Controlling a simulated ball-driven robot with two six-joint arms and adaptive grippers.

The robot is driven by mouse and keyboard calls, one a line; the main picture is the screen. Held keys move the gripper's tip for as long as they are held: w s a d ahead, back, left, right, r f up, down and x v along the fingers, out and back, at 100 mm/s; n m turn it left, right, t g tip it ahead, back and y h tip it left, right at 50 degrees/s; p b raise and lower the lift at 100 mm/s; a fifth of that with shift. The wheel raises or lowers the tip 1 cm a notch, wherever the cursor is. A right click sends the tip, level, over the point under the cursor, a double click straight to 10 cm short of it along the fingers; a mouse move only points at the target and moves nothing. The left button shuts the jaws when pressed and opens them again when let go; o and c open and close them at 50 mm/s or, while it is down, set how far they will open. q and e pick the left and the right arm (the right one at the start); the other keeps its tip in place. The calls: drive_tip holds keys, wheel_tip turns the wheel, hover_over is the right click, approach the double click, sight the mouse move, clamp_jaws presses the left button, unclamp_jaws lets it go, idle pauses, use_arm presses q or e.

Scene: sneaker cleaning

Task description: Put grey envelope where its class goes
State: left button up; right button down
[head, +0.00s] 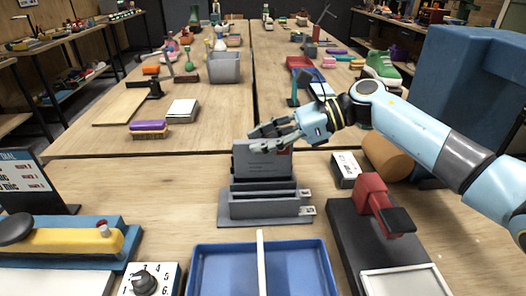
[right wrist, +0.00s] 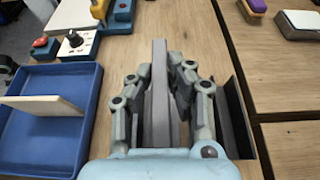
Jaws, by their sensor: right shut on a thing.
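The grey envelope (head: 262,162) stands upright at the rear of a stepped grey rack (head: 265,211). Its face has faint lines and a red mark at the upper right. My right gripper (head: 273,137) is shut on the envelope's top edge. In the right wrist view the fingers lie on both sides of the thin grey envelope (right wrist: 159,85), and dark rack walls show beside it. The rack has small tags (head: 307,210) at its right end. Its front walls hide the envelope's lower edge, so I cannot tell how deep it sits. My left gripper is not in view.
A blue tray (head: 199,262) with a pale upright divider (head: 261,262) is in front of the rack. A red-handled press (head: 378,190) and a brown roll (head: 388,155) are at the right. A yellow-handled device (head: 75,241) and a dial box (head: 146,280) are at the left.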

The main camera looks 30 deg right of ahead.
wheel_tip(320, 180, up, 4)
drive_tip(key=shift+r+p, duration=0.1)
drive_tip(key=shift+p, duration=0.55)
